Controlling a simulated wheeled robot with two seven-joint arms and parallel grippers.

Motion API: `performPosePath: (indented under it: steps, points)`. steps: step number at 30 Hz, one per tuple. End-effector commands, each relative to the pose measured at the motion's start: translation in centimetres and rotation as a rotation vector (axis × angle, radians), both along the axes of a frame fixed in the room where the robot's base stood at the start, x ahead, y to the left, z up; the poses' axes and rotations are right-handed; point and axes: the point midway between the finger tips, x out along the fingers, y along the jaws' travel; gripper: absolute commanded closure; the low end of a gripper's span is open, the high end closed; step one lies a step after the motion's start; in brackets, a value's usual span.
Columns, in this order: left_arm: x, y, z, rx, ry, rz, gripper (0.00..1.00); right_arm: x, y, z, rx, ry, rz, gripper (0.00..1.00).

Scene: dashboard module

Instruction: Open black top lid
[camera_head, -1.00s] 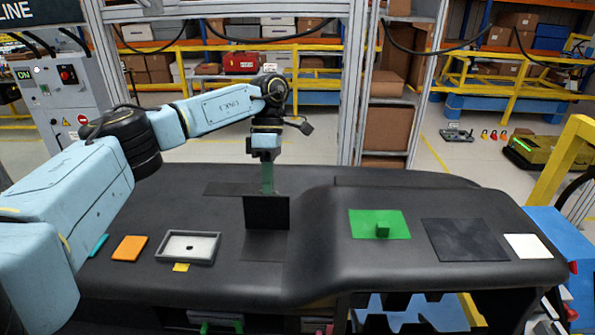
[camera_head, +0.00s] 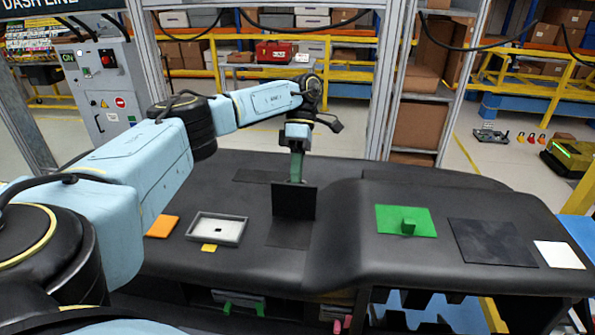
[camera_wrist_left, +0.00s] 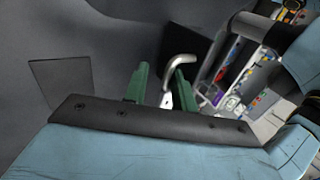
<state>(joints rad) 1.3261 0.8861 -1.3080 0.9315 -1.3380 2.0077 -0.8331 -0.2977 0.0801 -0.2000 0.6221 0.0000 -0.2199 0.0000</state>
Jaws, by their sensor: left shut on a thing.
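The black top lid (camera_head: 294,203) stands about upright on the dashboard in the head view, with a flat dark square (camera_head: 290,236) just in front of it. My left gripper (camera_head: 296,168) comes down behind the lid's upper edge; its fingertips are partly hidden by the lid. In the left wrist view a silver bent handle (camera_wrist_left: 180,61) sits between the two green fingers of my left gripper (camera_wrist_left: 160,88), which is shut on it. How the handle joins the lid is not visible. My right gripper is not in view.
The black dashboard (camera_head: 340,262) carries a grey tray (camera_head: 190,229), an orange square (camera_head: 162,226), a green plate with a block (camera_head: 405,220), a dark panel (camera_head: 490,243) and a white square (camera_head: 558,255). A control cabinet (camera_head: 105,88) stands at left. Metal posts rise behind.

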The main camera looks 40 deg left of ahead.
Motion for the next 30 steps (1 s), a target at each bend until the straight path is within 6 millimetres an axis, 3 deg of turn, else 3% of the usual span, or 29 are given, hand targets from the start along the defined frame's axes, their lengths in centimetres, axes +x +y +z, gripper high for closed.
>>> performPosePath:
  steps: [3, 30]
  points:
    - [-0.09, 0.31, -0.32, 0.010, 0.002, 0.005, 0.69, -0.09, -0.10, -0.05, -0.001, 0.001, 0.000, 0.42]
    - [0.23, 0.39, 0.62, 0.004, -0.004, 0.002, 0.69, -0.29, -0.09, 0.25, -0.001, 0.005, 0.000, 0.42]
